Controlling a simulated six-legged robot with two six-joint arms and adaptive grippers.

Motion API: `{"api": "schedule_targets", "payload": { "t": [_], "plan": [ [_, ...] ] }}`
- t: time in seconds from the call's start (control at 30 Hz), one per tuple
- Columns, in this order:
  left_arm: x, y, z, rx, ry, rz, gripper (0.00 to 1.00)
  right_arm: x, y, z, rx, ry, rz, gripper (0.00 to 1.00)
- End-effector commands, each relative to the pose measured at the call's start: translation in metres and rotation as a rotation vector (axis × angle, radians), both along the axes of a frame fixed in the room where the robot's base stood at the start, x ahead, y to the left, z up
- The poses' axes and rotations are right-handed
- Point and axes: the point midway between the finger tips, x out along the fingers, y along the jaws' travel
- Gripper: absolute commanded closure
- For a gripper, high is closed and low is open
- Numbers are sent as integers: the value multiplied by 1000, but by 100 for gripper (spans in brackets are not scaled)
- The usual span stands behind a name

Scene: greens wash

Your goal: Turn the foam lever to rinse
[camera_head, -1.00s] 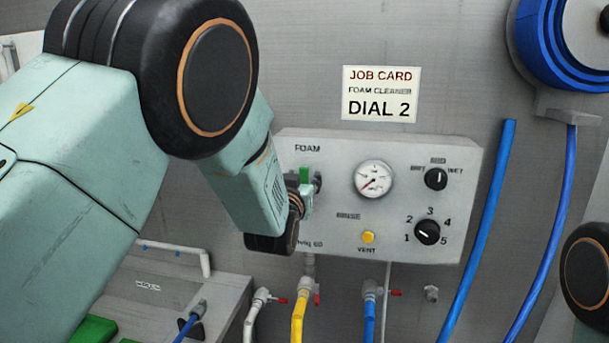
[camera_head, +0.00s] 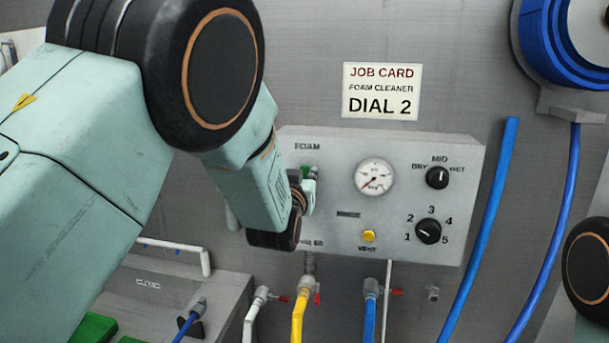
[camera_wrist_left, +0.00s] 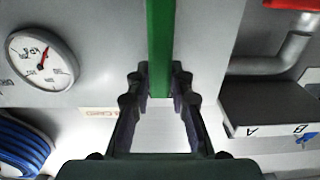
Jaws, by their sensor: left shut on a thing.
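The green foam lever (camera_wrist_left: 160,45) stands between the fingers of my left gripper (camera_wrist_left: 160,84) in the left wrist view. The gripper is shut on it. In the head view only a small green bit of the lever (camera_head: 306,172) shows, below the FOAM label; my left wrist and gripper (camera_head: 309,190) cover most of it. The RINSE label (camera_head: 348,215) is to the right of and below the gripper on the grey panel (camera_head: 440,260). The exact angle of the lever is hard to tell. My right gripper is not in view.
The panel also holds a pressure gauge (camera_head: 374,177), a DRY-MID-WET knob (camera_head: 437,177), a numbered dial (camera_head: 428,232) and a yellow vent button (camera_head: 369,236). Hoses with red-handled valves hang below. A job card (camera_head: 381,91) reads DIAL 2. A blue hose reel (camera_head: 560,50) is upper right.

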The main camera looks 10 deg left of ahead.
Motion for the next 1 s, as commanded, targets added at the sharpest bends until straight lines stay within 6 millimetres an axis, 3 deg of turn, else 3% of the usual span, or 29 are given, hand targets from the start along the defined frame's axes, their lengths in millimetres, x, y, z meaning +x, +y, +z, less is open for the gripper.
{"api": "schedule_targets", "payload": {
  "t": [0.17,1.0],
  "plan": [
    [1,0,0,0,0,0,100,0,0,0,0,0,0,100],
    [2,7,-2,20,3,2,100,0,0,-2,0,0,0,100]
  ]
}}
